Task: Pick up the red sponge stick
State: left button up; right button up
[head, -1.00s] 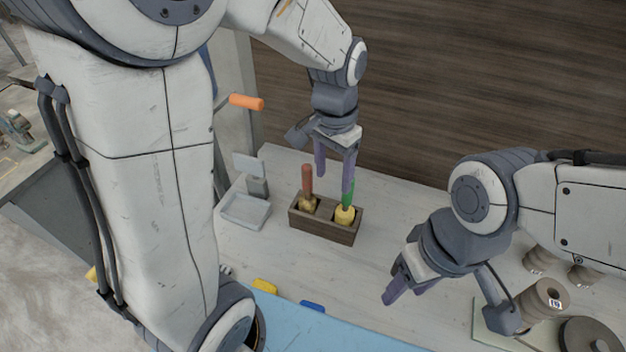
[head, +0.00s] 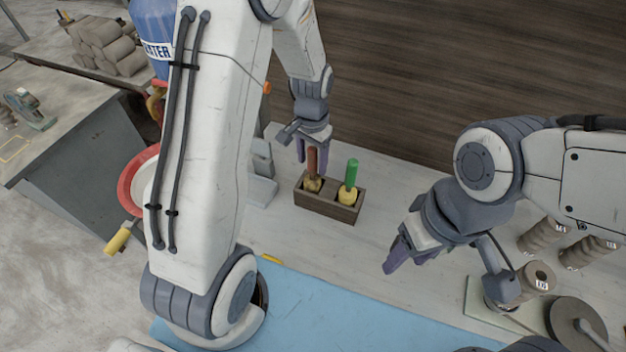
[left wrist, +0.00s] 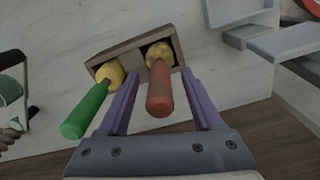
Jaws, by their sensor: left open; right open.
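The red sponge stick (head: 312,160) stands in the left compartment of a dark wooden two-compartment holder (head: 328,207), its yellow sponge end down. A green sponge stick (head: 351,172) stands in the right compartment. My left gripper (head: 314,156) is open at the red stick's handle. In the left wrist view the red stick (left wrist: 160,98) lies between the two purple fingers of this gripper (left wrist: 164,108), with gaps visible on both sides. The green stick (left wrist: 88,109) is outside the fingers there. My right gripper (head: 399,265) is open and empty over the table, right of the holder.
A grey stand (head: 262,172) is just left of the holder. A blue mat (head: 330,300) covers the table front. Clay-coloured cylinders (head: 540,235) and a dark disc (head: 575,325) are at the right. The table between holder and mat is clear.

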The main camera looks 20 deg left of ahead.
pick_arm(q)
jog(key=shift+f, duration=0.45)
grip_shut()
